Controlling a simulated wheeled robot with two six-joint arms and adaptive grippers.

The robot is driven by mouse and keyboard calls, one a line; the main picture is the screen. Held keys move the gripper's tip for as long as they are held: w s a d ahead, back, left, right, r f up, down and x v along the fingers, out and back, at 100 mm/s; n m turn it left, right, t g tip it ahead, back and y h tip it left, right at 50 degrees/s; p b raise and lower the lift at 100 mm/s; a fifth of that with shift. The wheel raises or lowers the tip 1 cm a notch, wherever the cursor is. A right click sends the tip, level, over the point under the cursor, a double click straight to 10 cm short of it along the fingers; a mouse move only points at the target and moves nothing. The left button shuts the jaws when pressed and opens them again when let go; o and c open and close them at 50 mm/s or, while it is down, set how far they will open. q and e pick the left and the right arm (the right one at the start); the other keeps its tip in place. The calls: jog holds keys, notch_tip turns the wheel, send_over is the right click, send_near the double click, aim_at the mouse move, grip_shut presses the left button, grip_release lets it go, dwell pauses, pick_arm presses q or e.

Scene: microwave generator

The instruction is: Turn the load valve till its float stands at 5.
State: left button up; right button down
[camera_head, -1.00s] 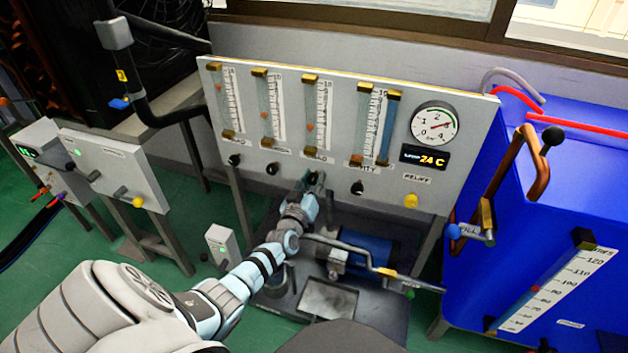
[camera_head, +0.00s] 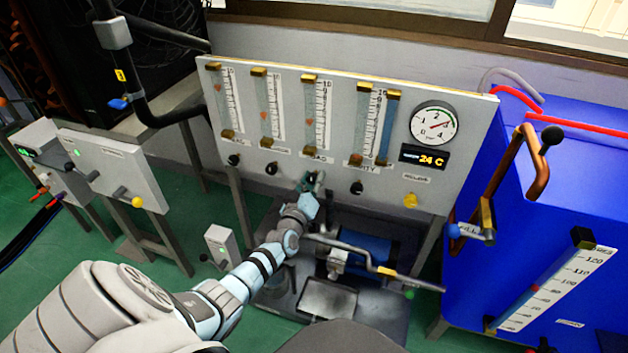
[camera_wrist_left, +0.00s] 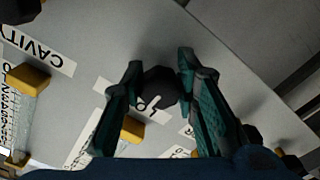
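The load valve (camera_wrist_left: 158,86) is a black knob between the two teal fingers of my left gripper in the left wrist view, above a partly covered label. The fingers lie against its sides and appear closed on it. In the head view my left gripper (camera_head: 312,183) is at the panel's lower edge, below the third flow tube (camera_head: 316,115), and mostly hides the knob. An orange float (camera_head: 307,121) shows around the middle of that tube; its exact reading is too small to tell. My right gripper is not in view.
Neighbouring black knobs (camera_head: 271,168) and (camera_head: 356,188) flank the load valve closely. A yellow relief knob (camera_head: 410,200) and a pressure gauge (camera_head: 433,124) are at the panel's right. A bent pipe (camera_head: 350,250) runs below my gripper. A blue tank (camera_head: 570,180) stands right.

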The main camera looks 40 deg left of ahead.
pick_arm(q)
jog(key=o, duration=0.4)
jog(key=shift+c, duration=0.2)
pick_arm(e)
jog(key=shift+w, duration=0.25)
pick_arm(q)
jog(key=v, duration=1.2)
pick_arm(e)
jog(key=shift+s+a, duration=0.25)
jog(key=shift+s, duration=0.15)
